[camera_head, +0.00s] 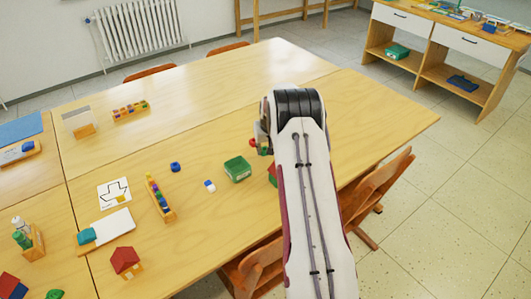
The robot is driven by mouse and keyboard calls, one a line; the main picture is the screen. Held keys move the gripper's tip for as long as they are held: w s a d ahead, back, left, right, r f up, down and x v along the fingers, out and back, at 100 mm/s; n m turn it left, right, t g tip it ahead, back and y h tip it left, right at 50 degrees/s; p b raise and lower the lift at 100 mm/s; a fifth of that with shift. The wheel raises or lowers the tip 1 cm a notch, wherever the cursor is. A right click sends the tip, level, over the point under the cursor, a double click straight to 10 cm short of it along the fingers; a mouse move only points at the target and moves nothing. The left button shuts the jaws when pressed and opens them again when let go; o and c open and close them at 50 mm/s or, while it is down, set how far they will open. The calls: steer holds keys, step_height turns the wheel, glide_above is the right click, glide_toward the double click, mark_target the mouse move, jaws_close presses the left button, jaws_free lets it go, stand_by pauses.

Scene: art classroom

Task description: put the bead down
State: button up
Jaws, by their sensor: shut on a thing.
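My gripper (263,141) is mostly hidden behind my own wrist and arm, above the right part of the wooden table (215,230). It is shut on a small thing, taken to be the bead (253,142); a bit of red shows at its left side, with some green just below. The bead's shape and its height above the table cannot be told. A blue bead-like piece (175,167) and a blue-and-white piece (210,186) lie apart on the table to the left.
A green box (237,169) stands just left of my arm, with a partly hidden red-and-green object (273,174) beside it. A long holder of coloured pieces (160,198) and a card with an arrow outline (114,193) lie farther left. The table's far middle is clear.

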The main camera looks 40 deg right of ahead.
steer(key=shift+f, duration=1.05)
steer(key=shift+f, duration=0.1)
steer(key=o, duration=0.7)
steer(key=shift+o, duration=0.2)
steer(key=v, duration=1.2)
